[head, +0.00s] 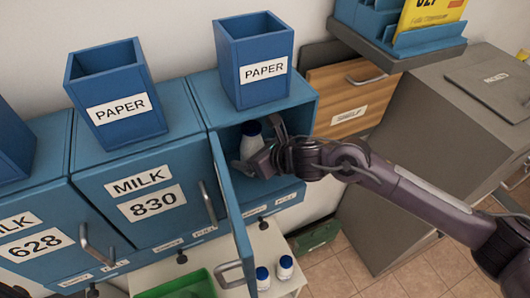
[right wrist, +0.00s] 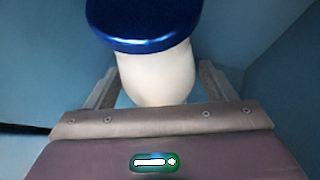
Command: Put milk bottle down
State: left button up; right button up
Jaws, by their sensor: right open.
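A white milk bottle (head: 249,146) with a blue cap is inside the open blue mailbox (head: 304,117), and looks roughly upright. Its base is hidden. My right gripper (head: 266,150) reaches into the box from the right and is at the bottle. In the right wrist view, the bottle (right wrist: 155,72) is between the two spread fingers, with its blue cap at the top of the picture. The gripper is open, and a narrow gap shows beside the bottle. My left gripper is not in view.
The mailbox door (head: 231,215) hangs open on the left of the opening. A closed mailbox 830 (head: 150,205) is beside it. Blue paper holders (head: 252,60) stand on top. Two more bottles (head: 285,267) and a green crate (head: 180,286) are below. A grey cabinet (head: 420,130) stands right.

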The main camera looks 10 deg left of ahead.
jog(key=b+v, duration=0.2)
jog(key=v, duration=1)
jog(key=shift+s, duration=0.1)
